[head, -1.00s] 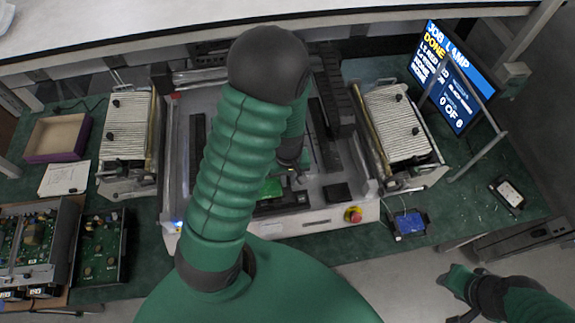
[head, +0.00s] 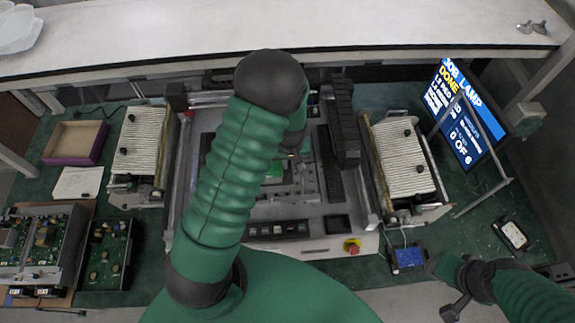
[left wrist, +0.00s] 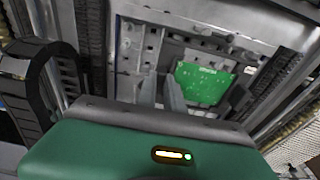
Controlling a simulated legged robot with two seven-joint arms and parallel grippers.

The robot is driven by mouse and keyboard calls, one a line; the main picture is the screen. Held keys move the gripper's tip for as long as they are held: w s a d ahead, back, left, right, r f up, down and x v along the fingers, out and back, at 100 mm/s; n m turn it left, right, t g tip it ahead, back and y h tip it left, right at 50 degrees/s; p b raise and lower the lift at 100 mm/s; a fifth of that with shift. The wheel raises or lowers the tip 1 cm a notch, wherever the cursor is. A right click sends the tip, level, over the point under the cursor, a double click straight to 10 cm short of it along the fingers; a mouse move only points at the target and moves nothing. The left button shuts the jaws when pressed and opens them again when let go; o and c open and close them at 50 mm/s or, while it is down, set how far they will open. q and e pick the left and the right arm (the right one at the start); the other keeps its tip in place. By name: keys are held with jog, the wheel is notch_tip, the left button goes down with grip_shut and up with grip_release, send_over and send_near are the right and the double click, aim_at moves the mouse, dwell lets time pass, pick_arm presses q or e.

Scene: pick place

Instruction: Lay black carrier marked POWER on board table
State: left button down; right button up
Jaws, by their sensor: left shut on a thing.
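My left arm reaches over the machine in the middle of the head view. My left gripper (left wrist: 161,92) shows as two close-set grey fingers in the left wrist view, apparently shut on a dark carrier bearing a green circuit board (left wrist: 203,83). The grip point is not clear, and I cannot read POWER. The green board also shows in the head view (head: 276,171), partly behind my arm. It is above the grey board table (head: 325,224) of the machine; whether it touches is unclear. My right gripper (head: 452,290) is low at the right; its jaw state is unclear.
A carrier with a blue board (head: 408,257) and a black one with a white face (head: 514,234) lie on the right bench. Ribbed racks (head: 139,140) (head: 403,157) flank the machine. A red stop button (head: 352,246) is at its front. A monitor (head: 463,115) stands right.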

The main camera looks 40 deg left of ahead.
aim_at(290, 173)
pick_arm(q)
jog(key=shift+s+f+b, duration=0.2)
jog(key=shift+f+b, duration=0.1)
jog(key=shift+f, duration=0.15)
jog(key=f+b, duration=0.4)
jog(key=f, duration=0.1)
jog(key=shift+w+d+f, duration=0.1)
jog(key=shift+w+f, duration=0.1)
jog(key=shift+f, duration=0.25)
jog(key=shift+s, duration=0.1)
jog(key=shift+s, duration=0.1)
jog(key=shift+f+b, duration=0.25)
jog(key=shift+b, duration=0.1)
